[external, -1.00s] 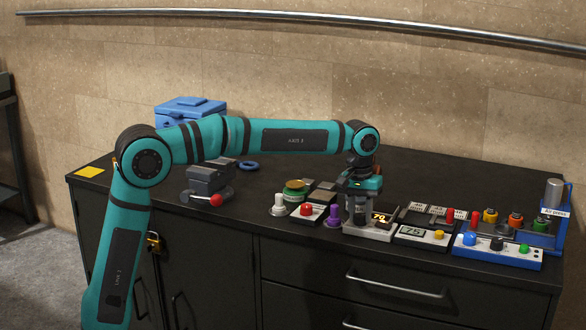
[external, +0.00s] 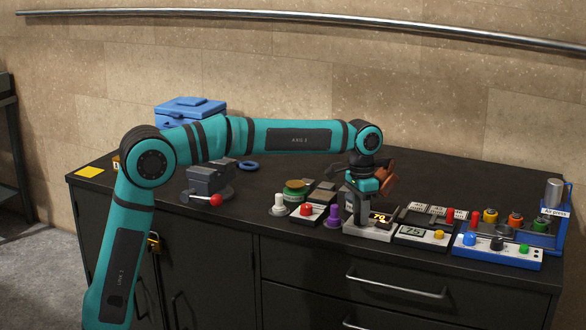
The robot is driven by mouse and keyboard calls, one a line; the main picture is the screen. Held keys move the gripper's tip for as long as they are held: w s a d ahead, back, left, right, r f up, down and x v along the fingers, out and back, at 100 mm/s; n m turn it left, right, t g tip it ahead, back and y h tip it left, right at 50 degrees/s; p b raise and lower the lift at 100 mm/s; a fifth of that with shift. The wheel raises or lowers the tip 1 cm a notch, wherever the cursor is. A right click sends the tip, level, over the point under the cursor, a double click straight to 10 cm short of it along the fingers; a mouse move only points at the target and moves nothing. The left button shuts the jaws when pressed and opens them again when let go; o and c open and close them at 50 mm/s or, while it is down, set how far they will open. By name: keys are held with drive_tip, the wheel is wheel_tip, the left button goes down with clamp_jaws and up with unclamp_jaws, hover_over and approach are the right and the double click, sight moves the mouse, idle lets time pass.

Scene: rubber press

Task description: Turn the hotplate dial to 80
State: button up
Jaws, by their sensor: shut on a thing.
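The hotplate (external: 370,236) is a pale box near the counter's front edge, with a small amber display (external: 380,219) on its top. The display shows two digits that look like 79, but they are too small to be sure. My gripper (external: 361,220) points down over the left part of the hotplate, its fingers reaching to the box top. It is shut on the dial, which the fingers hide. A brown part of the gripper's wrist sticks out to the right.
Just right of the hotplate stands a device with a display reading 75 (external: 412,231) and a yellow knob. A purple knob (external: 333,216) stands close on the left. A blue-fronted panel (external: 497,252) is at the right.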

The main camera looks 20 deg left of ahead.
drive_tip(key=shift+m, duration=0.4)
drive_tip(key=o, duration=1)
drive_tip(key=shift+c, duration=0.2)
wheel_tip(320, 180, up, 17)
drive_tip(key=shift+w+a+r, duration=0.2)
drive_tip(key=shift+w+a, duration=0.1)
drive_tip(key=shift+w, duration=0.1)
idle(0.4)
